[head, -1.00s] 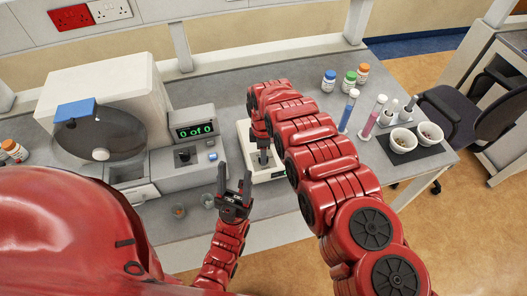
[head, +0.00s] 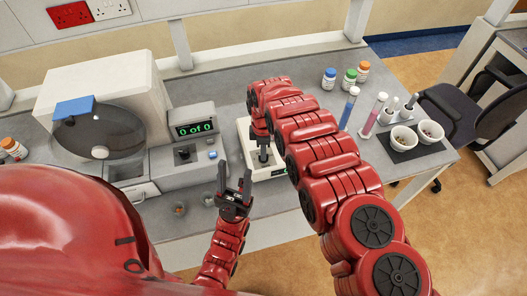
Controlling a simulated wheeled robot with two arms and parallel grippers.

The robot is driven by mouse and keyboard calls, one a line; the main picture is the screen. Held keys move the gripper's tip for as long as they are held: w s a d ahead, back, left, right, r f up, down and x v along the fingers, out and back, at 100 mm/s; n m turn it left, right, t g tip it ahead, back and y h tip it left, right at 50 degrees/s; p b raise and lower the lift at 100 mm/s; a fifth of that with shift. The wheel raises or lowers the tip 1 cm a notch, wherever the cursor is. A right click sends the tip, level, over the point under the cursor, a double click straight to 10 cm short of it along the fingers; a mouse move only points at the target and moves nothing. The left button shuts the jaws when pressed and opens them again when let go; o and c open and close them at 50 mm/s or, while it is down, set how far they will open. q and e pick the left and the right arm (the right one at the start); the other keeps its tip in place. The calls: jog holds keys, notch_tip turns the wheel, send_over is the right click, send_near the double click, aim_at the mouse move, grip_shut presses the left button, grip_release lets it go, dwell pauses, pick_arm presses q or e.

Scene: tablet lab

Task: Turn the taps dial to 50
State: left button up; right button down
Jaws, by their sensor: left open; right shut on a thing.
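The display unit (head: 193,122) reads "0 of 0" in green. Below the display, a dark knob (head: 184,153) that looks like the taps dial stands on the grey panel, beside a small blue button (head: 212,155). My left gripper (head: 235,180) is open and empty, to the right of the panel and nearer to me, apart from the knob. My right gripper (head: 263,156) points down over a white bench device (head: 245,135). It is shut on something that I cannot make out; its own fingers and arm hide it.
A large grey-white machine (head: 105,85) with a dark round cover stands at left. At right are capped bottles (head: 350,77), tubes (head: 347,108) and white bowls (head: 403,138). My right arm crosses the middle.

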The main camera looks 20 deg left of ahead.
jog(key=m+b, duration=0.1)
jog(key=b, duration=0.2)
jog(key=m+b, duration=0.2)
jog(key=b, duration=0.1)
jog(key=m+b, duration=0.1)
jog(key=b, duration=0.2)
jog(key=shift+f+m, duration=0.3)
jog(key=shift+m+b, duration=0.3)
jog(key=shift+m, duration=0.1)
jog(key=shift+r+m+b, duration=0.2)
jog(key=shift+m+b, duration=0.1)
jog(key=shift+m, duration=0.7)
jog(key=m, duration=0.3)
jog(key=shift+r+m, duration=0.1)
jog(key=shift+m, duration=0.2)
jog(key=m, duration=0.4)
jog(key=shift+m, duration=2.2)
jog(key=c, duration=0.9)
grip_release()
